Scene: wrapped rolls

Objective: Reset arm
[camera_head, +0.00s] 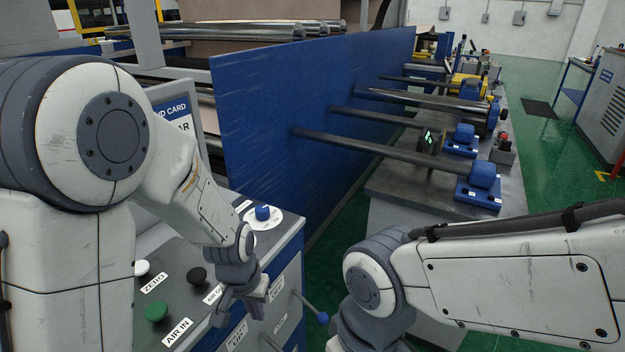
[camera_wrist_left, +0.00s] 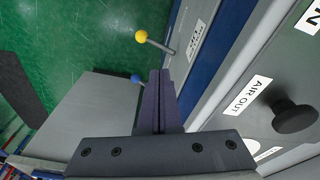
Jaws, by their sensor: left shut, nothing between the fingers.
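My left arm comes in from the left in the head view. My left gripper (camera_head: 250,303) hangs beside the right edge of the control panel (camera_head: 183,257), near the AIR OUT label. In the left wrist view my left gripper (camera_wrist_left: 160,82) is shut, with its two dark fingers together and nothing between them. The black AIR OUT knob (camera_wrist_left: 294,117) is to the right of the fingers in that view and apart from them. My right arm comes in from the right in the head view and points down; its gripper is below the frame.
The panel also has a green AIR IN knob (camera_head: 156,312), a white ZERO knob (camera_head: 141,267) and a blue knob (camera_head: 262,212). A blue-tipped lever (camera_head: 322,317) and a yellow-tipped lever (camera_wrist_left: 141,36) stick out from the cabinet side. A blue plate (camera_head: 300,110) stands behind.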

